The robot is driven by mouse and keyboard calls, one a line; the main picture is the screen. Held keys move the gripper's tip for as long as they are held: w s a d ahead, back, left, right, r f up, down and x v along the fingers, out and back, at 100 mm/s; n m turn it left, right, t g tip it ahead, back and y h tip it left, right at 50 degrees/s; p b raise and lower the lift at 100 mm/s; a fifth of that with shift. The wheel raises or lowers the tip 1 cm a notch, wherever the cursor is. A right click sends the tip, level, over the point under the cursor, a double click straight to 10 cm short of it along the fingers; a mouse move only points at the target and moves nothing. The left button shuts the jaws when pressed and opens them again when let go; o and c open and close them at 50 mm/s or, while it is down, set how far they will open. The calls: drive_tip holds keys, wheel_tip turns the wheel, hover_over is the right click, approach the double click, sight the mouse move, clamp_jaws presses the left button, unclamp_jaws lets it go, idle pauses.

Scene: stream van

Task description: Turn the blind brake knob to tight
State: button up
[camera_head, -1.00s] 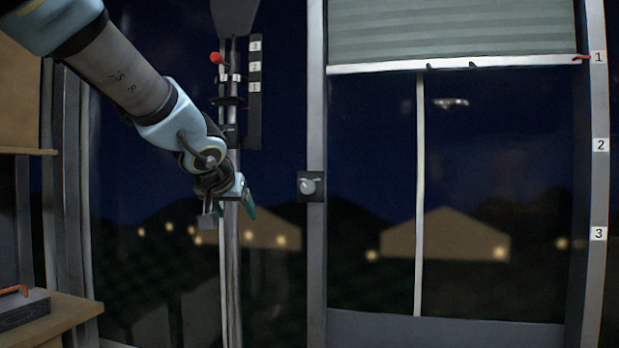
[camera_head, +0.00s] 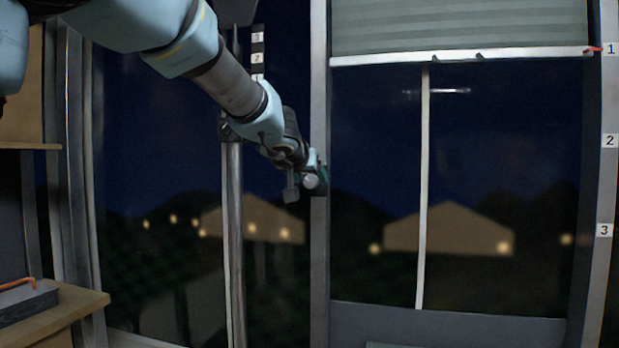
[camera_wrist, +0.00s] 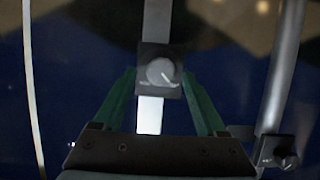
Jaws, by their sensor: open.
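The brake knob (camera_head: 311,182) is a round grey knob on a dark square plate, on the upright post (camera_head: 319,250) left of the blind window. In the wrist view the knob (camera_wrist: 160,72) faces me, with a light pointer line towards the lower right. My gripper (camera_head: 307,178) is at the knob in the head view and partly covers its plate. In the wrist view my gripper (camera_wrist: 160,78) is open, its green fingers on either side of the plate; I cannot tell whether they touch it. The blind (camera_head: 460,25) is high, its bottom bar (camera_head: 460,57) near label 1.
Labels 1, 2 and 3 run down the right frame (camera_head: 605,180). A metal pole (camera_head: 232,230) with a dark clamp (camera_wrist: 276,151) stands left of the post. A wooden shelf (camera_head: 75,312) with a dark box (camera_head: 28,302) is at lower left.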

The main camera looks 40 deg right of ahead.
drive_tip(key=shift+w+d+f, duration=0.2)
drive_tip(key=shift+w+d, duration=0.05)
drive_tip(key=shift+d, duration=0.15)
clamp_jaws()
idle(0.4)
